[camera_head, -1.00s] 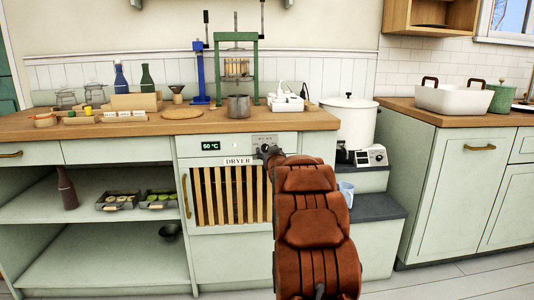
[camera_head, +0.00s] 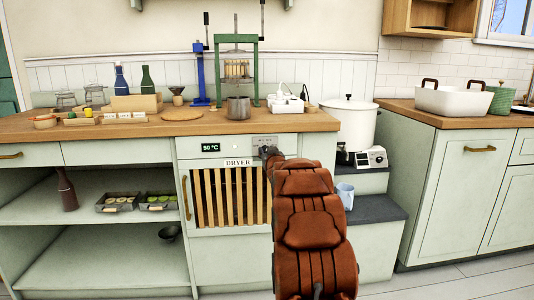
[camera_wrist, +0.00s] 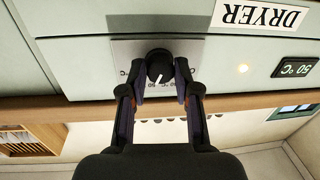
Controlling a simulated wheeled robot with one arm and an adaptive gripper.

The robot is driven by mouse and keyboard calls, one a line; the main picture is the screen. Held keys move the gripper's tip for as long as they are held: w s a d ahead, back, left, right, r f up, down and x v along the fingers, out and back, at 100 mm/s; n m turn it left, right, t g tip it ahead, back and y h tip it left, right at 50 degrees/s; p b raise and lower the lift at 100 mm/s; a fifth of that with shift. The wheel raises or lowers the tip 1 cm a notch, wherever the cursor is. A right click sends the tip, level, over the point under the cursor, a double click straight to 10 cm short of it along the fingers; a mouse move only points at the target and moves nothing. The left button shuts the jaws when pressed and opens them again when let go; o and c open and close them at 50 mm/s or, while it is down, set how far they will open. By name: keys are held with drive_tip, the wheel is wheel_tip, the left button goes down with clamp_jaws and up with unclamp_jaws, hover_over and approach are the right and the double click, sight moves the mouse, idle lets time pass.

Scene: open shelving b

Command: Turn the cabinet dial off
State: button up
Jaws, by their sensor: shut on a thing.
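In the head view my gripper (camera_head: 268,153) is at the plate at the dryer's upper right, where my arm hides the dial.
The wooden counter (camera_head: 130,128) above holds a metal pot (camera_head: 238,108), a green press (camera_head: 235,62), bottles and trays. A white cooker (camera_head: 352,122) stands to the right on a step. Open shelves (camera_head: 100,213) lie to the left.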

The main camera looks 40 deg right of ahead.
clamp_jaws()
drive_tip(key=shift+n, duration=0.3)
drive_tip(key=n+g+b, duration=0.1)
drive_tip(key=n+b, duration=0.1)
drive_tip(key=n, duration=0.9)
drive_tip(key=shift+w+a, duration=0.1)
drive_tip(key=n+g+h+b, duration=0.1)
drive_tip(key=n+b, duration=0.1)
drive_tip(key=n, duration=0.3)
drive_tip(key=shift+a+r+b, duration=0.1)
drive_tip(key=shift+b, duration=0.2)
